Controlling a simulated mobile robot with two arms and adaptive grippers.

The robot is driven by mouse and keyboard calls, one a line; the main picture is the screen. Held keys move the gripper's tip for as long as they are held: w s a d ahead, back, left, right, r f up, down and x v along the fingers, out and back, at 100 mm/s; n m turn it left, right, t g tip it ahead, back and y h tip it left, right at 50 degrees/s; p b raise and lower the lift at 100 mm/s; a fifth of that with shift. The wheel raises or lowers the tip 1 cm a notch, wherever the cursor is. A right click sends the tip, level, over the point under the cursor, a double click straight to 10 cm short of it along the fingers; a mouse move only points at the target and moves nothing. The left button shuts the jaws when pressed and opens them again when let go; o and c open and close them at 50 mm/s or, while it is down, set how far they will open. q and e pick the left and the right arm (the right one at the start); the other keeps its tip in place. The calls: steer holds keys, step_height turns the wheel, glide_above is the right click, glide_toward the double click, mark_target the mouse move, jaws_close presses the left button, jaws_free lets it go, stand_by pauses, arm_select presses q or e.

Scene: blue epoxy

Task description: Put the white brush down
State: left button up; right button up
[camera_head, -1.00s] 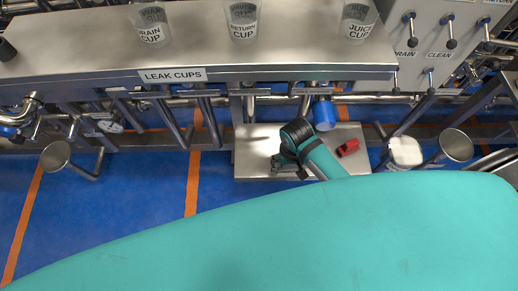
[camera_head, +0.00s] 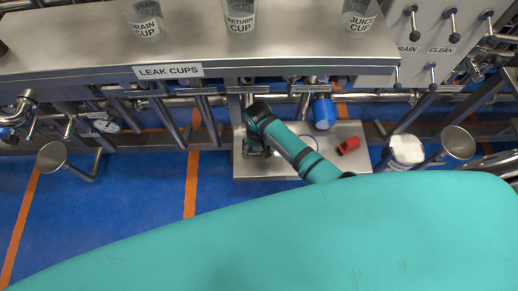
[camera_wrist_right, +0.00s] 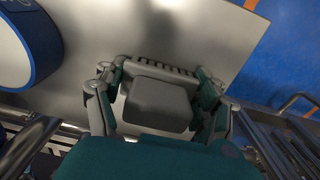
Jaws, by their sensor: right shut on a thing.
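My right gripper (camera_head: 256,148) is over the left part of the small steel shelf (camera_head: 270,169) in the head view. In the right wrist view the right gripper (camera_wrist_right: 160,100) has its fingers on both sides of a pale grey block, which I take to be the white brush (camera_wrist_right: 158,108). A row of short dark teeth or bristles shows at its far edge. The steel surface lies below it; I cannot tell whether the brush touches it. In the head view the brush is hidden by my gripper and arm. My left gripper is not in view.
A red object (camera_head: 349,146) and a blue container (camera_head: 323,113) are right of my arm. A blue-rimmed round thing (camera_wrist_right: 30,50) is at upper left in the wrist view. A steel counter with cups (camera_head: 240,18) overhangs behind. Bare steel shows around the gripper.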

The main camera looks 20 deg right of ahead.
steer(key=shift+f, duration=0.1)
steer(key=o, duration=1.6)
step_height(320, 180, up, 12)
steer(key=shift+a+r+p, duration=0.1)
steer(key=shift+r+p, duration=0.1)
steer(key=shift+p, duration=0.85)
